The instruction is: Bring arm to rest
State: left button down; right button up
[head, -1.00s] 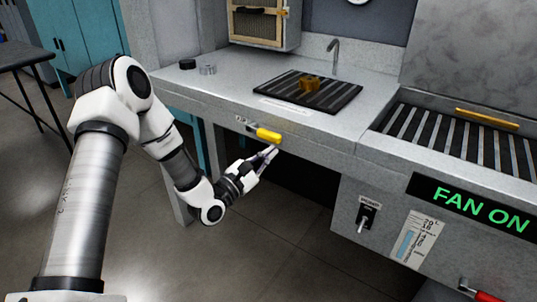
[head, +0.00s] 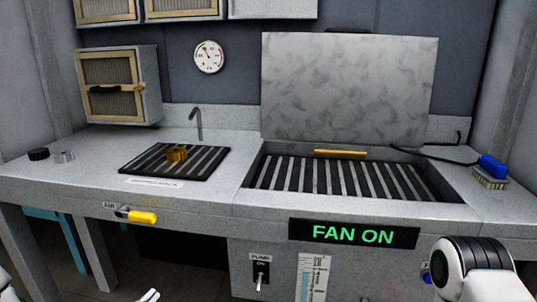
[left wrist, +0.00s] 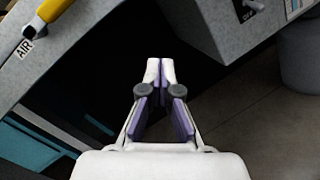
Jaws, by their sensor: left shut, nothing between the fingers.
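My left gripper (left wrist: 160,70) is shut and empty in the left wrist view, over the dark gap under the bench. In the head view only the tips of my left gripper (head: 149,295) show at the bottom edge, below and apart from the yellow AIR handle (head: 142,217). That handle also shows in the left wrist view (left wrist: 54,10) at the top left corner. Part of my other arm (head: 470,265) shows at the bottom right of the head view; its gripper is out of view.
The grey bench (head: 60,172) spans the view. It bears a slatted mat (head: 208,163) with a brass part (head: 177,153), a tap (head: 197,120) and a slatted basin (head: 340,180) with its lid (head: 345,90) raised. A blue-handled brush (head: 492,168) lies right. The sign (head: 353,235) reads FAN ON.

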pick_arm(q)
jog(key=s+d+f+m+g+y, duration=0.1)
jog(key=s+d+f+m+g, duration=0.4)
jog(key=f, duration=0.4)
jog(key=s+d+f+m+g, duration=0.4)
jog(key=d+f+g, duration=0.15)
jog(key=f, duration=0.45)
jog(key=s+a+f+m+g+y, duration=0.3)
jog(key=s+m+g, duration=0.1)
jog(key=s+m, duration=0.4)
jog(key=s+a+f+m+g+y, duration=0.2)
jog(key=s+f+m+g, duration=0.15)
jog(key=s+m, duration=0.4)
notch_tip(320, 180, up, 24)
jog(key=p, duration=2.3)
